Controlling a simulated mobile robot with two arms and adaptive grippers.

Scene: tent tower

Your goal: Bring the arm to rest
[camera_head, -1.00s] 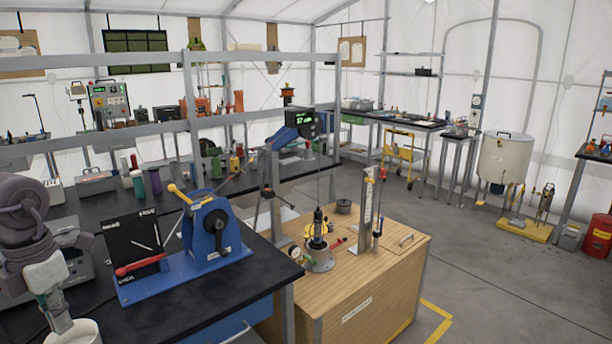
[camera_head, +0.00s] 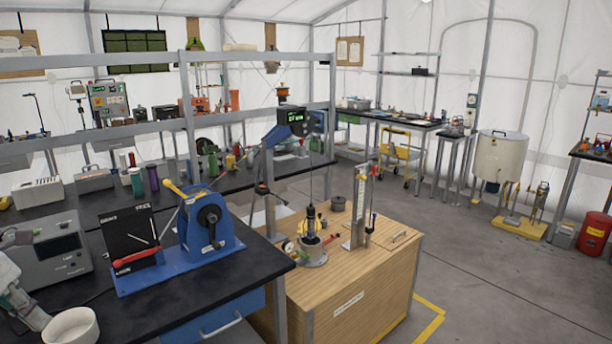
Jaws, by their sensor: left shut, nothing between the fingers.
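My left arm comes in at the left edge, and its gripper (camera_head: 32,314) points down over the black bench top (camera_head: 205,318). The fingers look shut and empty. They are beside a white cup (camera_head: 70,326) at the bottom left, which is cut off by the frame's lower edge; I cannot tell whether they touch it. Part of the arm is outside the frame. My right gripper is not in view.
A grey instrument box (camera_head: 62,255) stands close behind the gripper. A blue winch-like device (camera_head: 208,222) with a black panel (camera_head: 128,240) stands to the right. A wooden cabinet (camera_head: 360,290) adjoins the bench, and open floor (camera_head: 500,290) lies further right.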

